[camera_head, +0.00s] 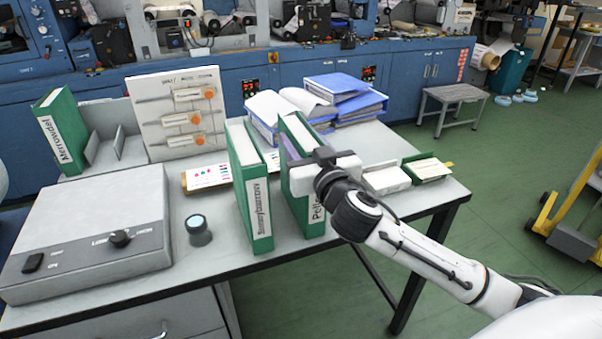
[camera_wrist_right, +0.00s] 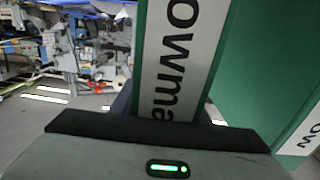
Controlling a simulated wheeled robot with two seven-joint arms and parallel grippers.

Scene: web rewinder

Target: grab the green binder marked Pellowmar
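The green Pellowmar binder (camera_head: 315,215) stands upright near the front edge of the grey table, its spine label partly hidden by my right gripper. My right gripper (camera_head: 318,172) is at this binder's upper spine. In the right wrist view, the binder's spine (camera_wrist_right: 178,60) with the letters "owma" is close in front of the gripper body. The fingers are mostly hidden, so I cannot tell whether they are shut on it. A similar green binder (camera_head: 252,195) with another name stands just to the left. My left gripper is not in view.
A grey device with a knob (camera_head: 90,235) and a small dark cylinder (camera_head: 198,230) lie left. A Merrowdel binder (camera_head: 62,130) stands at the back left. Blue binders (camera_head: 350,100) are stacked behind. A small green box (camera_head: 427,168) is at the right. A sample board (camera_head: 180,115) stands behind.

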